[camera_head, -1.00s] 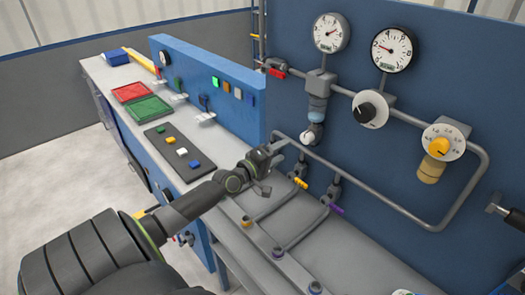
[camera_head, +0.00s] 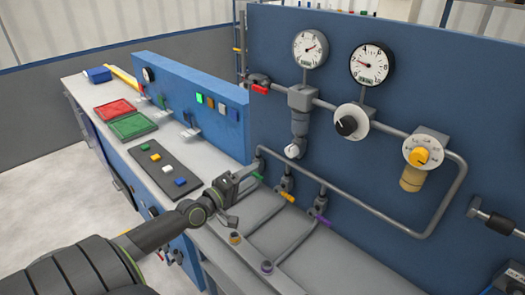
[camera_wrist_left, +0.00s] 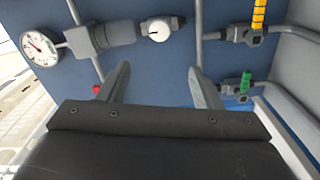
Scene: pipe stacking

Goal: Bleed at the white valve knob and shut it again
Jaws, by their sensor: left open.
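The small white valve knob (camera_head: 292,151) sits at the bottom of a grey vertical fitting under the left gauge on the blue panel. It also shows in the left wrist view (camera_wrist_left: 159,30), with a white round face, beyond the fingertips and roughly centred between them. My left gripper (camera_head: 236,186) is below and left of the knob in the head view, apart from it. In the left wrist view my left gripper (camera_wrist_left: 158,78) has its two fingers spread, with nothing between them. My right gripper is not in view.
A red-handled valve (camera_head: 260,86), two gauges, a black knob (camera_head: 346,125) and a yellow knob (camera_head: 422,156) share the panel. Green (camera_head: 256,175), orange (camera_head: 287,196) and purple (camera_head: 322,219) handles sit on low pipes near my left gripper. Trays stand at the left.

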